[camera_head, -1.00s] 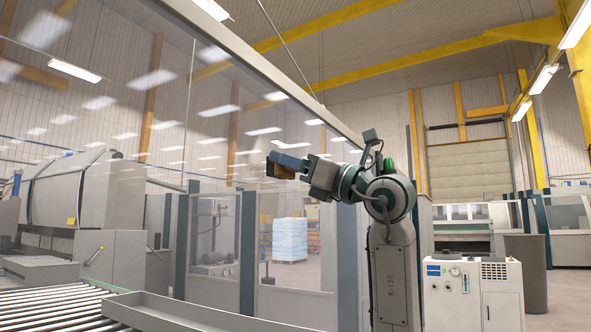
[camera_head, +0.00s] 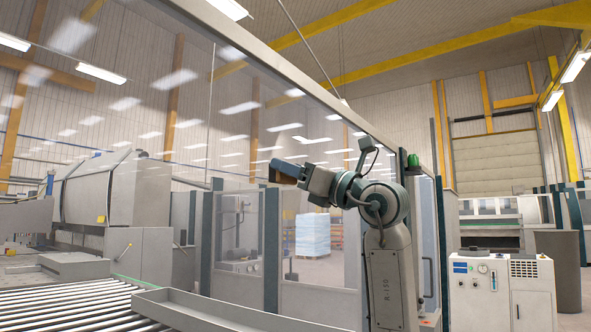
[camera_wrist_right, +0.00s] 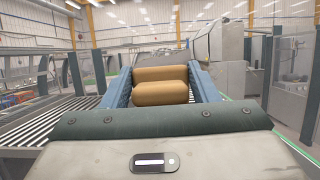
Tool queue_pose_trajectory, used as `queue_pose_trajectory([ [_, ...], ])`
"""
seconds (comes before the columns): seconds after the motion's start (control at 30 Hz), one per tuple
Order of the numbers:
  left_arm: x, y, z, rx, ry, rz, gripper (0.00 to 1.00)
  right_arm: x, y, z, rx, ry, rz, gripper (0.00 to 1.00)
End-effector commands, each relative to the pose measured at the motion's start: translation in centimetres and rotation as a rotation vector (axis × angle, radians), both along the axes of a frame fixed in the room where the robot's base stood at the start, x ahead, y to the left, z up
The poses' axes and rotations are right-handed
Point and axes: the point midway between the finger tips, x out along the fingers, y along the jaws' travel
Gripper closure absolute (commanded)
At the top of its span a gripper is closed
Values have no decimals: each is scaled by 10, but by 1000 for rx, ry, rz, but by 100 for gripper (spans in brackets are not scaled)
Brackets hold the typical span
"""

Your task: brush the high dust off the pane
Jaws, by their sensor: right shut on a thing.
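The pane (camera_head: 225,130) is a large clear sheet under a grey top rail, crossed by bright lamp reflections. I cannot make out dust on it. My right gripper (camera_head: 278,172) is raised in front of the pane and points left. It is shut on a tan-brown, two-lobed thing, a small part of which shows at the jaws. In the right wrist view the tan thing (camera_wrist_right: 161,93) sits between the two blue fingers. I cannot tell whether it is a brush or whether it touches the pane. My left gripper is not in view.
A roller conveyor (camera_head: 70,310) with a grey tray-like edge (camera_head: 215,312) lies low at the left. A white cabinet (camera_head: 500,290) and a grey bin (camera_head: 560,268) stand at the right. A pale blue stack (camera_head: 312,235) shows behind the lower panels.

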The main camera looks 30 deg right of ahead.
Motion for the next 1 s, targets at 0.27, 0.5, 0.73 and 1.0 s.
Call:
queue_pose_trajectory([
  [0.27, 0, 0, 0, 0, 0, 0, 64, 0, 0, 0, 0, -1, 0, 64],
  [0.5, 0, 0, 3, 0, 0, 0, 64, 3, 2, 1, 1, 0, 0, 64],
  [0.73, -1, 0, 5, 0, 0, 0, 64, 8, 3, 1, 1, -1, 0, 64],
  [1.0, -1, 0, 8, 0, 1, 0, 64, 13, 5, 1, 1, -1, 0, 64],
])
